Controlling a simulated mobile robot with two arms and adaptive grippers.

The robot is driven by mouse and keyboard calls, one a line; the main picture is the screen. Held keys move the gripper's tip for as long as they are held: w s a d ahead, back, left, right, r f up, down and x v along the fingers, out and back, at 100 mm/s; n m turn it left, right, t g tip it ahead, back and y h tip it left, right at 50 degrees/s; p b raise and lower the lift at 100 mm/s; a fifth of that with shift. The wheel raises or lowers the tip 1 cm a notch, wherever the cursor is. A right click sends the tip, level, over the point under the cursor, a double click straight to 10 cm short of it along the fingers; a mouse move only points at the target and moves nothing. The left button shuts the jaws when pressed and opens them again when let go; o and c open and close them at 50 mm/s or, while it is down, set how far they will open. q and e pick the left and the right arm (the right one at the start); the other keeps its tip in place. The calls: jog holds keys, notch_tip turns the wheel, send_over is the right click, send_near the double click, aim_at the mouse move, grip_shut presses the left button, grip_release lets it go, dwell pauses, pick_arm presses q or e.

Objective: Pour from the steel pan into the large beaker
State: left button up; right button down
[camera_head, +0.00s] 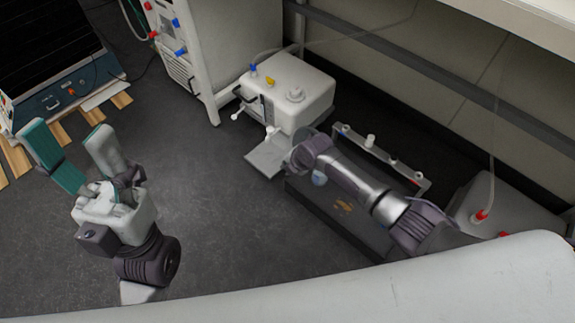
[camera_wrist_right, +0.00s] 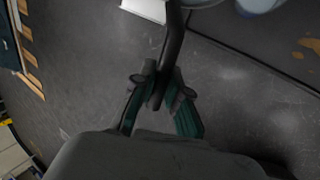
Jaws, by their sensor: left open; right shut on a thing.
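My right gripper (camera_wrist_right: 162,92) is shut on a dark handle (camera_wrist_right: 173,40) in the right wrist view. The handle runs up to a grey rim (camera_wrist_right: 200,3) at the top edge, which looks like the steel pan; most of it is cut off. Beside it on the right is a pale bluish rounded thing (camera_wrist_right: 260,5), possibly the large beaker, also cut off. In the head view a small bluish patch (camera_head: 320,178) shows beneath my right arm, which hides the right gripper and most of the pan. My left gripper (camera_head: 70,138) is open and empty over the floor at left.
A white instrument (camera_head: 290,92) with a grey plate (camera_head: 268,155) stands behind my right arm. Under the arm is a dark low surface (camera_head: 343,222) with orange marks. A pale rail (camera_head: 375,152) lies behind it.

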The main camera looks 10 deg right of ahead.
jog(key=shift+s+d+f+t, duration=0.1)
jog(key=shift+s+d+t, duration=0.1)
jog(key=shift+s+t, duration=0.1)
jog(key=shift+s+d+f+t+y+b, duration=0.1)
jog(key=shift+t+y+b, duration=0.2)
jog(key=shift+y, duration=0.2)
jog(key=shift+d, duration=0.1)
jog(key=shift+s+f+t+b, duration=0.1)
jog(key=shift+s+t+b, duration=0.1)
jog(key=shift+t+b, duration=0.15)
jog(key=shift+s+d+f+t+y+b, duration=0.1)
jog(key=shift+s+d+t+y+b, duration=0.2)
jog(key=shift+t+y+b, duration=0.3)
dwell(0.3)
